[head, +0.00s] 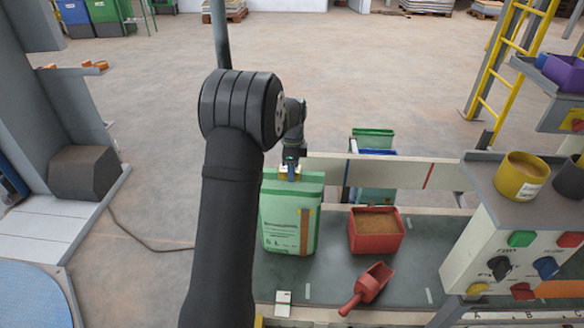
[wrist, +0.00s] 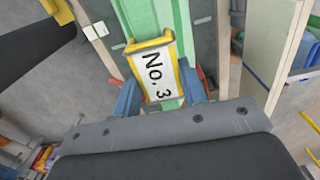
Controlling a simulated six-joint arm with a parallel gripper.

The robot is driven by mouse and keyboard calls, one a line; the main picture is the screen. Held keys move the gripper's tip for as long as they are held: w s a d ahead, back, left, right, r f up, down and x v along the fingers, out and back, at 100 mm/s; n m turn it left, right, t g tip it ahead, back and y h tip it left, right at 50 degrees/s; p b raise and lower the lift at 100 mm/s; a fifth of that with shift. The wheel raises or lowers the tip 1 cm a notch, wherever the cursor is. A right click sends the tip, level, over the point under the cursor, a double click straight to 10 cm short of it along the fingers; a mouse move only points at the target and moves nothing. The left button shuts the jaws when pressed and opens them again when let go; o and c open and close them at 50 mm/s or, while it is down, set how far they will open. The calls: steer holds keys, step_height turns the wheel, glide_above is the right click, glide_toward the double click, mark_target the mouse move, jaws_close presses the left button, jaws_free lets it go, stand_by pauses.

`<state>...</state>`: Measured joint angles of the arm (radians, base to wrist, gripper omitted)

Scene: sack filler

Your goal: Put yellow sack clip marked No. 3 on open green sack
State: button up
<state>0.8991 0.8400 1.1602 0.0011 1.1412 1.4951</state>
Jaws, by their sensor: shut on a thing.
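The yellow sack clip (wrist: 153,70) has a white face marked No. 3 and fills the middle of the wrist view. My gripper (wrist: 163,98) is shut on it, with a blue finger at each side. In the head view my gripper (head: 291,172) is at the top edge of the green sack (head: 285,222), which stands upright on the dark bench. The green sack also shows behind the clip in the wrist view (wrist: 145,18). The clip is at the sack's top; I cannot tell whether it grips the sack's mouth.
A red bin (head: 376,242) of brown grain and a red scoop (head: 368,284) lie right of the sack. A control box (head: 515,262) with coloured buttons and a yellow tub (head: 521,176) stand further right. A pale rail (head: 408,171) runs behind the bench.

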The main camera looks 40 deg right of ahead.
steer(key=o, duration=1)
steer(key=shift+r, duration=0.1)
step_height(320, 180, up, 17)
steer(key=shift+r, duration=0.1)
step_height(320, 180, down, 18)
steer(key=shift+r, duration=0.55)
